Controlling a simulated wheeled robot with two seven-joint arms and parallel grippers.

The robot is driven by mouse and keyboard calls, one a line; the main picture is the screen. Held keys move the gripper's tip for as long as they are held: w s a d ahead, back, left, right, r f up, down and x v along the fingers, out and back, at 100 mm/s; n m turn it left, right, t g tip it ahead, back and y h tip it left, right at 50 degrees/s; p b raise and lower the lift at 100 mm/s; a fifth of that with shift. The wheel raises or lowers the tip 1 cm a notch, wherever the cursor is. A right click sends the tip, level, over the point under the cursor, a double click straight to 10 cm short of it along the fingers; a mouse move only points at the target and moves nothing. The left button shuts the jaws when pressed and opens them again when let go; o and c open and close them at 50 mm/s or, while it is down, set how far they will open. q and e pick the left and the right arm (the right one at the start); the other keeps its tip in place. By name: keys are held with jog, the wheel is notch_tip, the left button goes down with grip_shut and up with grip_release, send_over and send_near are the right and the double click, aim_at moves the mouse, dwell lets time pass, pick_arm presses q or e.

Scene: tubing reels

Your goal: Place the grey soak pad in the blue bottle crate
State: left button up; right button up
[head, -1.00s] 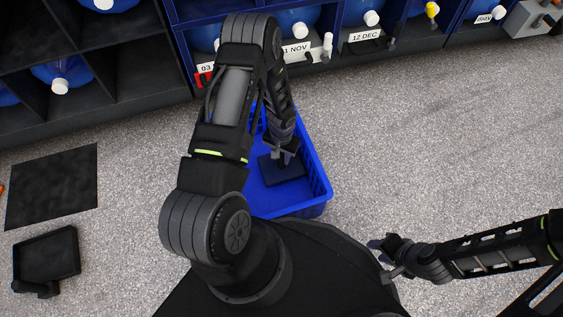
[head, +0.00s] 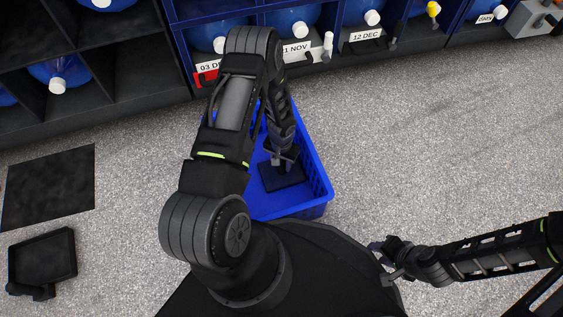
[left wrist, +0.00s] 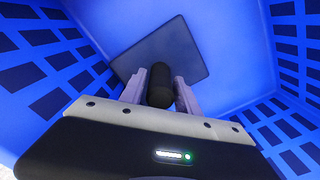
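The soak pad (head: 290,180), a dark flat square with a dark upright grip (left wrist: 160,85), is inside the blue bottle crate (head: 318,182). My left gripper (head: 281,161) reaches down into the crate above the pad. My left arm hides the crate's left part. My right gripper (head: 384,263) is empty, with its fingers apart, right of my base.
A shelf of blue bottles (head: 290,18) with date labels runs behind the crate. A black mat (head: 48,187) and a dark tray (head: 42,258) lie on the floor at left. The speckled floor (head: 440,130) right of the crate is clear.

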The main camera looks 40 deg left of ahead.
pick_arm(q)
jog(key=shift+o, duration=1)
jog(key=shift+r, duration=0.1)
jog(key=shift+r+p, duration=0.25)
jog(key=shift+p, duration=0.05)
notch_tip(320, 180, up, 10)
jog(key=p, duration=0.4)
jog(key=shift+r, duration=0.8)
